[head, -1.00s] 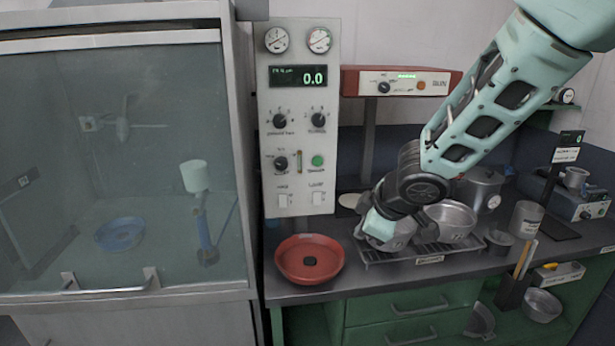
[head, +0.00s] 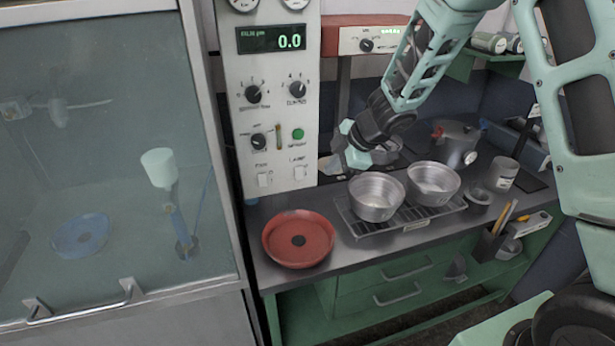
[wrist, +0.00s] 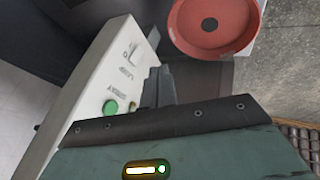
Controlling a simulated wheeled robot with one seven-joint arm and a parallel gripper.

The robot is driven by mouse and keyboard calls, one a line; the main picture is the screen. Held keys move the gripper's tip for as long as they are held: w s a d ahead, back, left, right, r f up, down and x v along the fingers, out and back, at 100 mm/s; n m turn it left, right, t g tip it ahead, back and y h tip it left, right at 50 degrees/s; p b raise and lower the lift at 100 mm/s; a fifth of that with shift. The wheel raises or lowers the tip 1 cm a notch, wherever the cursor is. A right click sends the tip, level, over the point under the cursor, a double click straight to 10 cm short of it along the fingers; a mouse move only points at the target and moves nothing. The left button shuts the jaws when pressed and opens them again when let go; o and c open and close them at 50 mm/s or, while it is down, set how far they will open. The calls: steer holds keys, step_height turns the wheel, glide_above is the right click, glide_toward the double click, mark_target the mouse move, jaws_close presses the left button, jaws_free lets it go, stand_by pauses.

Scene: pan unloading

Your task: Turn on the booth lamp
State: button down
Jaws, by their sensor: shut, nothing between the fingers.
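The control panel (head: 277,110) stands beside the glass booth (head: 110,150). The lamp switch (head: 299,173), a white rocker, is low on the panel's right side under its label. My gripper (head: 330,166) is shut and empty, just right of the panel's lower edge and near the lamp switch; I see no contact. In the wrist view the closed fingers (wrist: 157,82) lie beside the panel face (wrist: 88,100), close to the green button (wrist: 110,107). A white switch (wrist: 132,50) shows beyond it; which one I cannot tell. The booth interior looks dim.
A red pan (head: 298,238) with a dark centre sits on the counter below the panel. Two metal pots (head: 376,197) stand on a wire rack (head: 400,222). The fan switch (head: 264,180) is left of the lamp switch. Counter between panel and rack is partly free.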

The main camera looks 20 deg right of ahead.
mark_target(308, 176)
steer(key=w+a+f, duration=0.1)
steer(key=w+f, duration=0.1)
steer(key=w+a+f+p, duration=0.1)
steer(key=w+f, duration=0.2)
steer(key=w+a+f, duration=0.1)
steer(key=w+f, duration=0.2)
steer(key=shift+w+a+f+p, duration=0.1)
steer(key=shift+a+f+p, duration=0.15)
steer(key=shift+p, duration=0.1)
steer(key=shift+f+b, duration=0.15)
steer(key=shift+b, duration=0.25)
steer(key=b, duration=0.2)
steer(key=shift+w+f+t+b, duration=0.25)
steer(key=shift+f+t+b, duration=0.05)
steer(key=shift+b, duration=0.05)
steer(key=shift+r, duration=0.4)
steer(key=shift+p, duration=0.35)
